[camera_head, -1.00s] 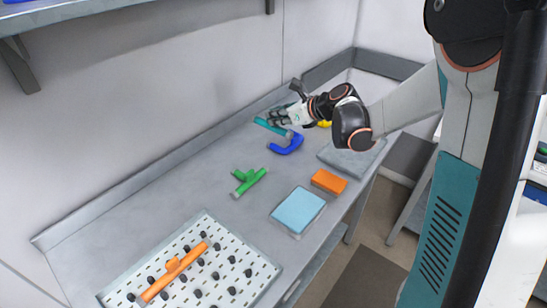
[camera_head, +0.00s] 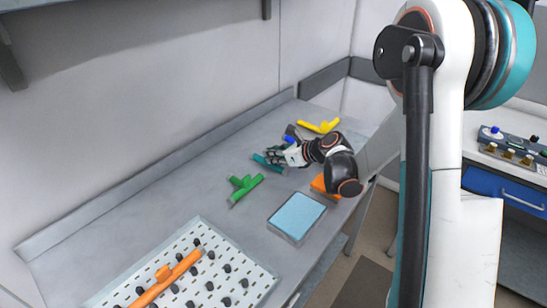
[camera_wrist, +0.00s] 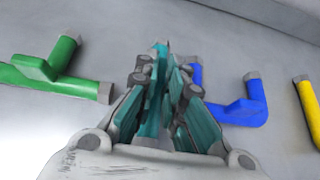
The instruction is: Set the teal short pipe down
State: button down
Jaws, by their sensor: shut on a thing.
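The teal short pipe (camera_head: 262,160) is held in my gripper (camera_head: 274,157), over the grey worktop between the green pipe and the blue pipe. In the wrist view the teal pipe (camera_wrist: 157,92) stands between the two fingers of my gripper (camera_wrist: 164,85), which are shut on it. Its lower part is hidden by the fingers. I cannot tell whether it touches the worktop.
A green branched pipe (camera_head: 243,187) lies left of my gripper. A blue bent pipe (camera_wrist: 246,112) lies right of it in the wrist view.

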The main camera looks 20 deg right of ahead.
jog(key=shift+f, duration=0.1)
jog(key=c, duration=1.7)
grip_release()
